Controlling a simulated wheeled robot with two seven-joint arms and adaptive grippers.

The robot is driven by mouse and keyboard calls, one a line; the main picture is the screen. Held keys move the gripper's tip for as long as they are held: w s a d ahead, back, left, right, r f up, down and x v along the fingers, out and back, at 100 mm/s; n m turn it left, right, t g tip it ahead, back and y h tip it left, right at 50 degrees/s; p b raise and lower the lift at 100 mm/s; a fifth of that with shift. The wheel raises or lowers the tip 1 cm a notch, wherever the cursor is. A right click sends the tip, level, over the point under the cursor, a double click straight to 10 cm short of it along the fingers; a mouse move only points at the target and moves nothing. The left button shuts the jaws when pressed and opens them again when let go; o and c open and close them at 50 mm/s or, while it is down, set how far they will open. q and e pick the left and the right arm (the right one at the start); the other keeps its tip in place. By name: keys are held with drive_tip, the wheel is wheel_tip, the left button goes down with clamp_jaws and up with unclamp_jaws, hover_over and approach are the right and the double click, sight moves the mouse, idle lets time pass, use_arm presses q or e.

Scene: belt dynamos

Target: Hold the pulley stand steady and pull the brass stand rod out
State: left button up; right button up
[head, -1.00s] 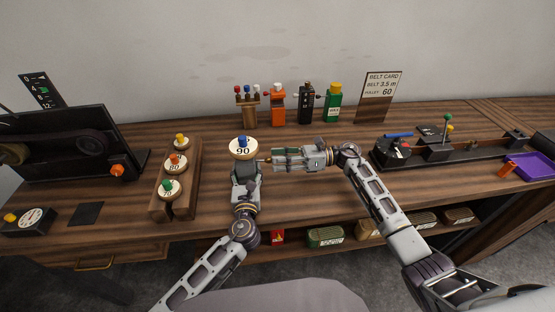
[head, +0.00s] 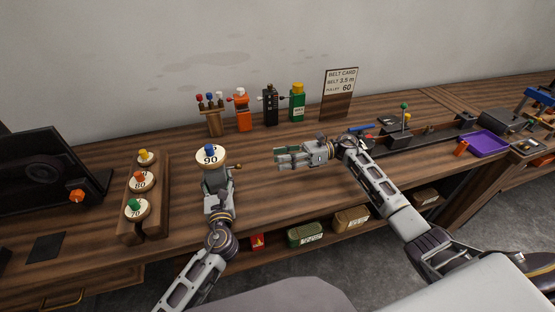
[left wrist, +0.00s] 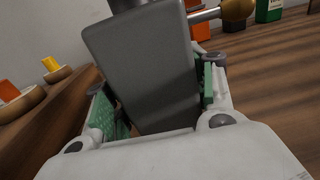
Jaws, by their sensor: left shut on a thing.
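The pulley stand (head: 214,181) is a grey upright block with a wooden pulley (head: 209,159) marked 90 and a blue knob on top. My left gripper (head: 214,203) is shut on the stand; in the left wrist view the grey block (left wrist: 145,70) fills the space between its green-padded fingers. The brass stand rod (head: 237,166) sticks out of the stand's right side. Its round brass knob (left wrist: 237,9) and part of its shaft show in the left wrist view. My right gripper (head: 277,156) looks open and empty, to the right of the rod and apart from it.
A wooden rack (head: 160,190) with several knobbed pulleys lies to the left. A purple tray (head: 489,143) lies at the right. The bench around the right gripper is mostly clear.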

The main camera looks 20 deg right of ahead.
use_arm(q)
drive_tip(key=shift+f, duration=0.15)
drive_tip(key=o, duration=1.6)
drive_tip(key=shift+s, duration=0.1)
drive_tip(key=shift+s+a, duration=0.2)
drive_tip(key=shift+s, duration=2.75)
drive_tip(key=shift+s+a, duration=0.15)
drive_tip(key=shift+s, duration=2.8)
drive_tip(key=shift+s, duration=0.15)
